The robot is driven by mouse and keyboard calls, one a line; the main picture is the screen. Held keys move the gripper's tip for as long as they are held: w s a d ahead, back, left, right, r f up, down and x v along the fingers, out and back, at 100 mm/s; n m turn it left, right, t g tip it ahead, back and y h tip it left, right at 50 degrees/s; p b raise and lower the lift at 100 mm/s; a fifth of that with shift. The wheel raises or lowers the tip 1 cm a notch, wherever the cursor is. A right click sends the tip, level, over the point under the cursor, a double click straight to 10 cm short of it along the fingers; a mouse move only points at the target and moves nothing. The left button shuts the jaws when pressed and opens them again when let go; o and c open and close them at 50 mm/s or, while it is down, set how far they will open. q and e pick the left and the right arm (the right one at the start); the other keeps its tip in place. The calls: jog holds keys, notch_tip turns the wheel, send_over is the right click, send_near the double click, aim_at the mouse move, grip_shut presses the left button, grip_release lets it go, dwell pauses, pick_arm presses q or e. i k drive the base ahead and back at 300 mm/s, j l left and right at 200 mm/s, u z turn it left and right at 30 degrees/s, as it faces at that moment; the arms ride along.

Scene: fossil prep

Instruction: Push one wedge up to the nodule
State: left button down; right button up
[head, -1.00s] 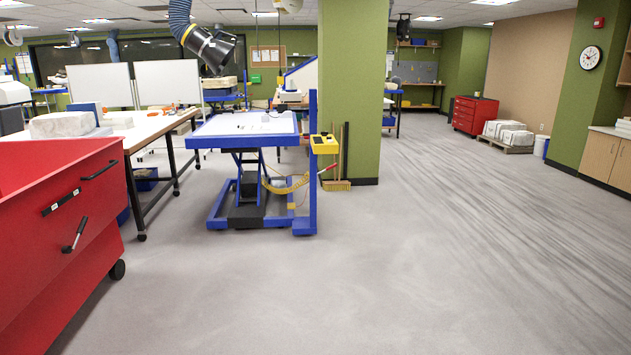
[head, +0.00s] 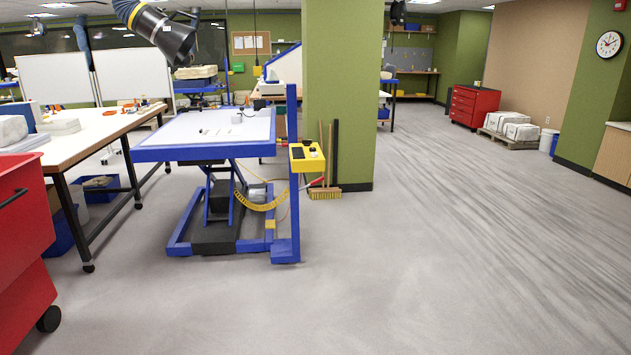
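A blue-framed lift table (head: 150,154) with a white top stands left of the middle in the head view. Several small items (head: 216,131) lie on its top, too small to tell whether any is a wedge. A small grey-white object (head: 237,118) sits near the top's right side; I cannot tell whether it is the nodule. Neither of my grippers is in view.
A red cart (head: 25,250) stands close at the left. A long white-topped bench (head: 90,135) is behind it. A green pillar (head: 340,90) and a broom (head: 325,192) stand right of the lift table. The floor in front and right is clear.

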aim_at(264, 112)
jog(key=i+z, duration=0.1)
jog(key=i, duration=0.55)
jog(key=i+j+z, duration=0.15)
jog(key=i, duration=0.55)
jog(key=i+j+z, duration=0.1)
jog(key=i, duration=0.55)
jog(key=i+z, duration=0.4)
jog(key=i, duration=1.95)
jog(key=i+j+u, duration=0.1)
jog(key=i+u, duration=0.25)
jog(key=i, duration=0.15)
jog(key=i+u, duration=0.3)
jog(key=i, duration=0.2)
jog(key=i+l+u, duration=0.15)
jog(key=i+u, duration=0.2)
jog(key=i, duration=0.15)
jog(key=i+l+u, duration=0.35)
jog(key=i+j, duration=0.05)
jog(key=i, duration=0.05)
